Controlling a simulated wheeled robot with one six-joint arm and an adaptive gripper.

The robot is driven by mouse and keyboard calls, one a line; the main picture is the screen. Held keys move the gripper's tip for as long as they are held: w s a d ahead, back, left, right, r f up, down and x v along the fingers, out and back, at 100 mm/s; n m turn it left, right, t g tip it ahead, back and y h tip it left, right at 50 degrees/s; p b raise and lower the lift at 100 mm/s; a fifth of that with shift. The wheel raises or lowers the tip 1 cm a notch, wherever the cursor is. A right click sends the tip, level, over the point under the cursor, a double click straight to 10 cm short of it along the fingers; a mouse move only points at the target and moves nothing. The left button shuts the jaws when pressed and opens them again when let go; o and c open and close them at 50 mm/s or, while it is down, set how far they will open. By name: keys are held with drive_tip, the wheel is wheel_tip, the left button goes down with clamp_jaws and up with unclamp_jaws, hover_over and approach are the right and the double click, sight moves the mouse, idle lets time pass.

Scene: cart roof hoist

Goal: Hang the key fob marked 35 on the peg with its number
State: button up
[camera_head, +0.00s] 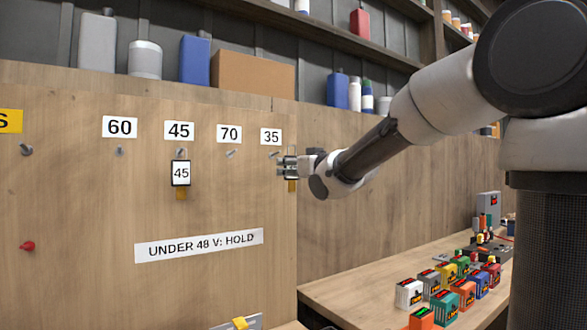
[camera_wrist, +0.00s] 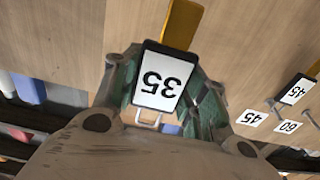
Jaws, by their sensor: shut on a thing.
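My gripper (camera_head: 287,167) is at the board, just below the peg (camera_head: 274,154) under the 35 label (camera_head: 271,137). In the wrist view the key fob marked 35 (camera_wrist: 162,78) sits between the fingers of my gripper, which are shut on it. The fob has a black frame, a white face, a wire loop at one end and a yellow tag (camera_wrist: 181,24) at the other. In the head view the gripper hides most of the fob; its yellow tag (camera_head: 292,186) shows below. I cannot tell whether the loop touches the peg.
A fob marked 45 (camera_head: 181,173) hangs under the 45 label (camera_head: 179,131). The pegs under 60 (camera_head: 119,151) and 70 (camera_head: 230,154) are bare. A red peg (camera_head: 27,246) is at lower left. A bench (camera_head: 345,294) with several coloured blocks stands at right.

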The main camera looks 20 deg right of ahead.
sight(271, 170)
drive_tip(key=shift+f+x, duration=0.2)
drive_tip(key=shift+x, duration=1.65)
drive_tip(key=shift+f+x, duration=0.2)
drive_tip(key=shift+x, duration=1.65)
drive_tip(key=shift+w+a+f, duration=0.15)
drive_tip(key=shift+w+a, duration=0.05)
drive_tip(key=shift+w, duration=0.45)
drive_tip(key=o, duration=1.2)
